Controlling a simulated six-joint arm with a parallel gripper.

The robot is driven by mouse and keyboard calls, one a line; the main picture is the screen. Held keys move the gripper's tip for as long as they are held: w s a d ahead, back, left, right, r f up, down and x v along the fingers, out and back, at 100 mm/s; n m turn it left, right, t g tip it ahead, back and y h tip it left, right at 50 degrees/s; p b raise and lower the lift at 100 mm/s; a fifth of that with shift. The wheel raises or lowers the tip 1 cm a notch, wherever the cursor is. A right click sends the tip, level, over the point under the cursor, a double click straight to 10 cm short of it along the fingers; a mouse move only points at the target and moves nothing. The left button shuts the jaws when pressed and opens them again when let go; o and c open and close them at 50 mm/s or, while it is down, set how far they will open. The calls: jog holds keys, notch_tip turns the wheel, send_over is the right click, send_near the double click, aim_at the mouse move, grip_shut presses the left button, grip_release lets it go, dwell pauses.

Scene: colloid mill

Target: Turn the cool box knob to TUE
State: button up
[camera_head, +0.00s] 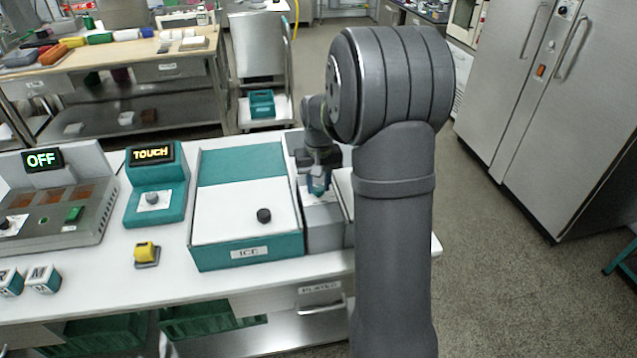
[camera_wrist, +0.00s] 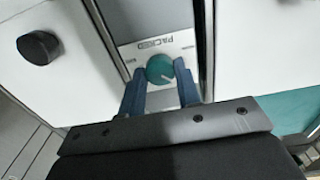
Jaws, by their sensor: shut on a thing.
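The teal round knob (camera_wrist: 160,68) sits on a white dial plate (camera_wrist: 157,45) marked PACKED in the wrist view. The small day labels around it are too blurred to read. My gripper (camera_wrist: 161,76) has its two dark blue fingers on either side of the knob, shut on it. The pointer mark on the knob is hard to make out. In the head view, my gripper (camera_head: 319,180) is over the grey panel (camera_head: 322,228) of the cool box, and the knob is mostly hidden there. The white and teal ICE box lid (camera_head: 235,215) is left of the panel.
A black lid knob (camera_head: 264,215) stands on the ICE lid, also seen in the wrist view (camera_wrist: 39,47). Left of it are a teal TOUCH unit (camera_head: 155,195), a yellow block (camera_head: 146,251) and a machine showing OFF (camera_head: 60,200). My arm hides the counter's right part.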

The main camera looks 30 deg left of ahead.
aim_at(319, 187)
dwell(0.4)
jog(key=o, duration=1)
jog(key=shift+c, duration=0.2)
jog(key=shift+r, duration=0.1)
notch_tip(319, 187, up, 17)
jog(key=shift+r, duration=0.15)
notch_tip(319, 187, down, 18)
jog(key=shift+r, duration=0.25)
jog(key=shift+r, duration=0.1)
dwell(0.4)
